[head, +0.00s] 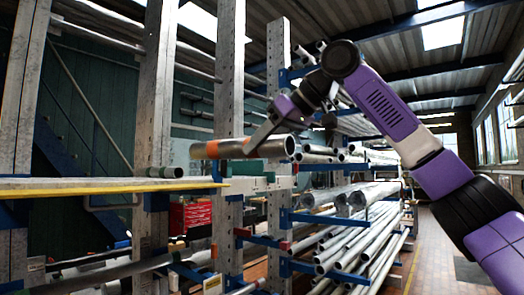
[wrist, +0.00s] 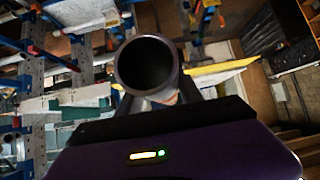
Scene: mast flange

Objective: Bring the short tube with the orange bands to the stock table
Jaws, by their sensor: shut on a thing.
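The short tube (head: 275,147) is grey metal with an orange band near its left end. It lies level in the air in the middle of the head view, and my gripper (head: 252,143) is shut on it from above. In the wrist view the tube's open round end (wrist: 147,66) faces the camera and hides most of the fingers. Only one orange band shows clearly. A pale, flat surface with a yellow front edge (head: 100,187) is at the left, level with or a little below the tube; I cannot tell whether it is the stock table.
Another short grey tube (head: 155,172) lies on the yellow-edged surface. Upright rack posts (head: 155,90) stand behind it. Racks of long pipes (head: 350,235) fill the middle, with a red tool chest (head: 188,216) behind. A clear tiled aisle (head: 432,250) runs at the right.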

